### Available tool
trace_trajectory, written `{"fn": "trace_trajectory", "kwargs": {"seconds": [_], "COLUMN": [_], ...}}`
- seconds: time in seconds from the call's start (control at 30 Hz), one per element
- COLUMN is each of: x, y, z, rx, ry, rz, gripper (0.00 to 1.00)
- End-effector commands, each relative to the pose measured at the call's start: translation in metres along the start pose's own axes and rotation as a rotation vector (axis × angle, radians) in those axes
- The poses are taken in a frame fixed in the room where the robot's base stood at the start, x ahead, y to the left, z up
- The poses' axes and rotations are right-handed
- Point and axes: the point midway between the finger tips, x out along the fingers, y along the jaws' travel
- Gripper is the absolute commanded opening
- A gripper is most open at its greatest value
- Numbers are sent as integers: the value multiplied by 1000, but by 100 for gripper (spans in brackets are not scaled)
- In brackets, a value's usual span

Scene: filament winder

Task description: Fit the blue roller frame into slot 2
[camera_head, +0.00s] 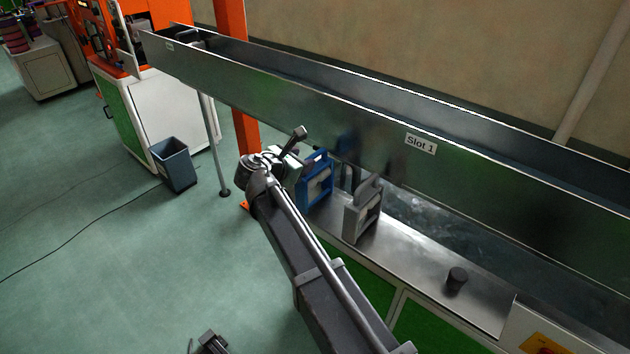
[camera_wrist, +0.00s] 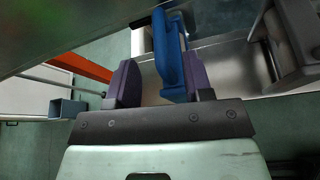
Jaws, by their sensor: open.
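The blue roller frame (camera_head: 316,184) stands upright on the metal ledge under the long trough, with a pale roller inside it. In the wrist view its blue bar (camera_wrist: 168,55) reaches between my two purple fingers, close to the right one. My gripper (camera_wrist: 161,82) is open around that part, with a clear gap to the left finger; I cannot tell whether the right finger touches it. In the head view my wrist hides the left side of the frame. A small label (camera_head: 170,46) at the trough's far left end is too small to read.
A grey roller frame (camera_head: 362,210) stands just right of the blue one. The trough wall (camera_head: 300,110), labelled "Slot 1" (camera_head: 421,144), runs above both. A dark knob (camera_head: 456,279) stands on the ledge. A bin (camera_head: 174,164) and an orange post (camera_head: 238,90) are to the left.

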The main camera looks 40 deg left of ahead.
Motion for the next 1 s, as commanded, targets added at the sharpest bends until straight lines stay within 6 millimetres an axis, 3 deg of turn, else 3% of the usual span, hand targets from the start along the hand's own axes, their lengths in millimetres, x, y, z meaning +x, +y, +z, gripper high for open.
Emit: {"fn": "trace_trajectory", "kwargs": {"seconds": [0.27,0.5,0.8,1.0], "x": [47,50,50,50], "y": [0,0,0,0], "z": [0,3,3,3], "rx": [2,1,1,1], "ry": [-1,0,0,0], "rz": [-3,-1,-1,-1], "gripper": [46,46,1,0]}}
